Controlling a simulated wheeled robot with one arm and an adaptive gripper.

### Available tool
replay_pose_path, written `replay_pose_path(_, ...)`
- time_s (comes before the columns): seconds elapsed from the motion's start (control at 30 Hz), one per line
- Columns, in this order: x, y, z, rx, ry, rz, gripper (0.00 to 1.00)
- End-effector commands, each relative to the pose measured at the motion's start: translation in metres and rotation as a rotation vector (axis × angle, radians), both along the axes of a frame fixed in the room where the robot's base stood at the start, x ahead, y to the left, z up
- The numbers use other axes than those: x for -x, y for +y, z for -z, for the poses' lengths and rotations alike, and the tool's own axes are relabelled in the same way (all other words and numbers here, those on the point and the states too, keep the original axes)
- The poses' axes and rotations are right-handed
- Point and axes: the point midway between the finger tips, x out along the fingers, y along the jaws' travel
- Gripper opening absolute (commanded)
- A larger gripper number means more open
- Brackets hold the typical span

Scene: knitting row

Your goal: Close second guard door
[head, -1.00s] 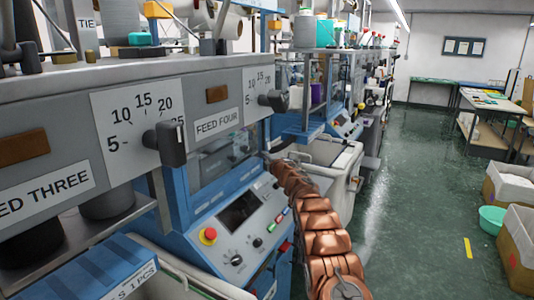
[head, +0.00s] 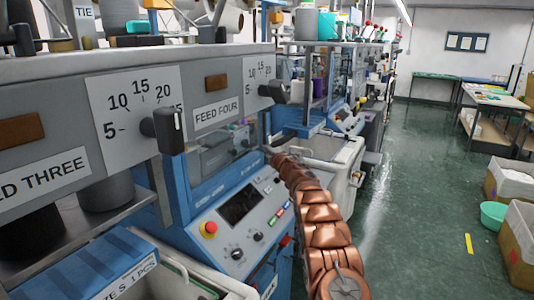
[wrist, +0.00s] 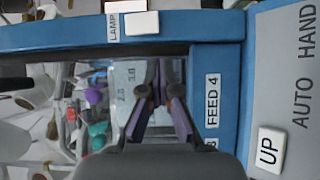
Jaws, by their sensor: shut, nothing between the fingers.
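A clear guard door or window in a blue frame (head: 192,183) is on the blue machine under the FEED FOUR label (head: 217,115). In the wrist view, a blue frame (wrist: 215,55) with a FEED 4 label (wrist: 212,101) borders a clear opening or pane. I cannot tell whether this is the second guard door, or how far it is open. My gripper (wrist: 157,84) is shut and empty in front of that opening; whether it touches anything is unclear. In the head view, my copper-coloured arm reaches toward the machine and its gripper is hidden.
A control panel (head: 240,215) with a red button (head: 208,229) sits left of my arm. A dial knob (head: 167,128) juts out above. A pale bin (head: 335,165) stands behind my arm.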

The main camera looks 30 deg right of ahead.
Motion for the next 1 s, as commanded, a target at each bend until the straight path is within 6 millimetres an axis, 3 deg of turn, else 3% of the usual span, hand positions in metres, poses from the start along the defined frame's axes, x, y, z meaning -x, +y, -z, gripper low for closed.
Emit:
replay_pose_path(0.23, 0.026, -0.029, 0.002, -0.001, -0.001, 0.013, 0.00)
replay_pose_path(1.0, 0.099, -0.073, 0.004, -0.005, 0.003, 0.010, 0.00)
